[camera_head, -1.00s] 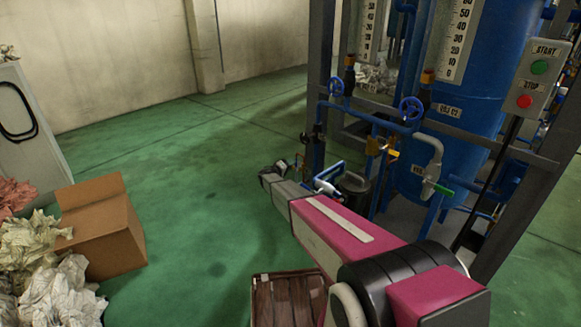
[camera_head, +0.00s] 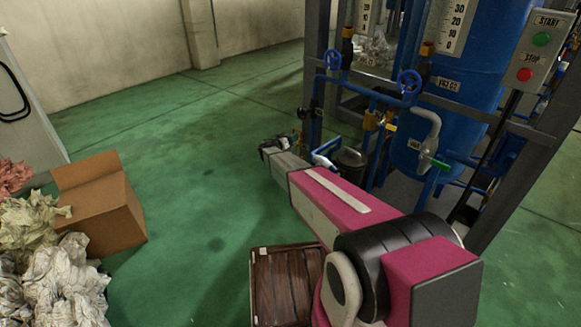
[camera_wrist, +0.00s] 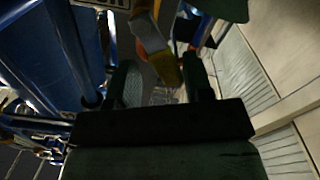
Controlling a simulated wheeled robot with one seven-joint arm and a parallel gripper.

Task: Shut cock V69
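No label reading V69 is legible, so I cannot tell which valve it is. Candidates on the blue pipework are two blue handwheels, a left one (camera_head: 333,60) and a right one (camera_head: 409,82), small yellow valve bodies (camera_head: 370,121), and a valve with a green lever (camera_head: 439,164). My gripper (camera_head: 277,147) is small and dark in the head view, left of the pipework and apart from these valves. In the wrist view my gripper (camera_wrist: 160,75) has its two dark fingers spread apart. A yellow part (camera_wrist: 166,68) shows between and beyond them; whether they touch it is unclear.
A blue tank (camera_head: 450,115) stands in a dark steel frame. A START/STOP box (camera_head: 537,52) is at upper right. A cardboard box (camera_head: 100,210), crumpled paper (camera_head: 60,280) and a brown crate (camera_head: 282,285) stand on the green floor. The floor at left centre is clear.

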